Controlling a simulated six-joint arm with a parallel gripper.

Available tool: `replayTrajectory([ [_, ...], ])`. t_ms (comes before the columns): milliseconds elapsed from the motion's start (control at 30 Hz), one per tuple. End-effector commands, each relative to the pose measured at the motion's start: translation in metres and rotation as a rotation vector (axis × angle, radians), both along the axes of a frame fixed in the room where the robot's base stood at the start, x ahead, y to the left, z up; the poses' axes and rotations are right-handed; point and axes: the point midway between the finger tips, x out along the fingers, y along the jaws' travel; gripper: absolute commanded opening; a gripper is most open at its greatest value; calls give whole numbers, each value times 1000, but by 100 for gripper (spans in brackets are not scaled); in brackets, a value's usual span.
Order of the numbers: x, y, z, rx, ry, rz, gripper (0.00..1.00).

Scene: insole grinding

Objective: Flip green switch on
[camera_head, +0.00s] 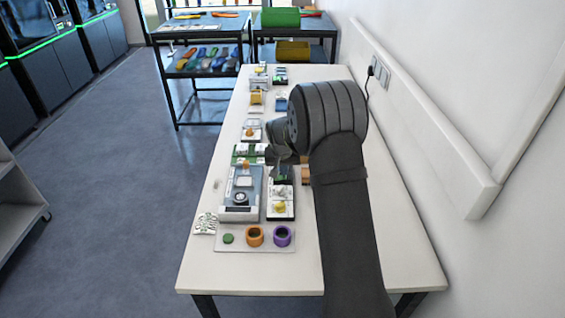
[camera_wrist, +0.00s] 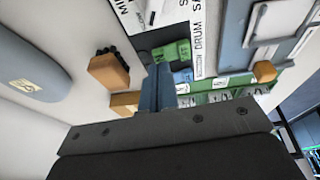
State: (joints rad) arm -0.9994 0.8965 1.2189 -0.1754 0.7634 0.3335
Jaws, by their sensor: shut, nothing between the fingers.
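A green switch block (camera_wrist: 172,52) with dark lettering sits on a labelled panel in the wrist view, beside a white strip that reads DRUM. In the head view a green part (camera_head: 281,172) shows just below my gripper (camera_head: 279,156), partly hidden by it. My gripper's narrow blue-grey fingers (camera_wrist: 158,88) are shut and empty. In the wrist view their tips appear close to the green switch; I cannot tell whether they touch it. A smaller blue block (camera_wrist: 183,76) sits right beside the fingers.
Orange-brown blocks (camera_wrist: 109,70) lie near the fingers. A grey-blue device (camera_head: 241,190) stands left of the gripper on the white table (camera_head: 400,255). A wall runs along the right.

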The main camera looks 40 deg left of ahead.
Motion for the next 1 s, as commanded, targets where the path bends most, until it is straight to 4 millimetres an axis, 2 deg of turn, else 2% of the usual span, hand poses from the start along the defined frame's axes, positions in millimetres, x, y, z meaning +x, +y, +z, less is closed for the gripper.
replayTrajectory([
  [367, 0, 0, -3, 0, 0, 0, 0],
  [500, 5, -5, -13, -2, 1, -1, 0],
  [1000, -3, 2, -9, -2, 1, 1, 0],
])
